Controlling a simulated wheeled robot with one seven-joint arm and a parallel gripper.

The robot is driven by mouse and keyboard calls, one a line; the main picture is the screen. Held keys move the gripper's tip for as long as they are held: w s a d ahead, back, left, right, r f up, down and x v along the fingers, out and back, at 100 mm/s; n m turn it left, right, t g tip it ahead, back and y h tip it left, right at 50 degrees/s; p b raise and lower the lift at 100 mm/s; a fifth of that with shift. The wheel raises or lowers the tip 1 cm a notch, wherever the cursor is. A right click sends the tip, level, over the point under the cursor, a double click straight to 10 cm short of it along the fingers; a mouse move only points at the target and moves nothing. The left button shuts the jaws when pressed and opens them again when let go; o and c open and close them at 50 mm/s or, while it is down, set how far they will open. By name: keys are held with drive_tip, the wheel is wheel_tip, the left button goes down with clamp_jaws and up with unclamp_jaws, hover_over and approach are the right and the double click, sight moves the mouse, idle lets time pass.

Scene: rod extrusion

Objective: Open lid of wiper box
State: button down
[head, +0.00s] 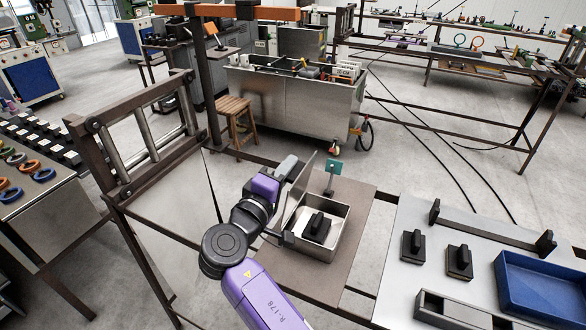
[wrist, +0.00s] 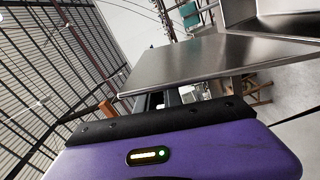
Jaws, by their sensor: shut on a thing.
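The wiper box (head: 337,246) is an open-topped metal box on a brown table, with a black block (head: 316,228) inside. Its lid (head: 302,183) stands steeply raised along the box's left side. In the wrist view the lid (wrist: 205,60) is a wide grey metal panel, and part of the box (wrist: 285,22) shows at the top right. My gripper (head: 291,168) is at the lid's upper left edge and is shut on it. In the wrist view, my gripper (wrist: 178,95) is mostly hidden behind my purple wrist housing.
A small teal sign (head: 334,167) stands just behind the box. At the right, a light table (head: 395,285) holds black blocks (head: 459,262) and a blue tray (head: 545,290). A dark frame with rollers (head: 150,125) stands at the left.

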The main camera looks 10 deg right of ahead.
drive_tip(key=shift+a+r, duration=0.1)
drive_tip(key=shift+a, duration=0.1)
drive_tip(key=c, duration=1.5)
unclamp_jaws()
drive_tip(key=b+v, duration=0.1)
drive_tip(key=v, duration=0.6)
drive_tip(key=shift+s+a+b, duration=0.2)
drive_tip(key=shift+s+b, duration=0.1)
drive_tip(key=shift+b, duration=0.1)
drive_tip(key=shift+w+a, duration=0.1)
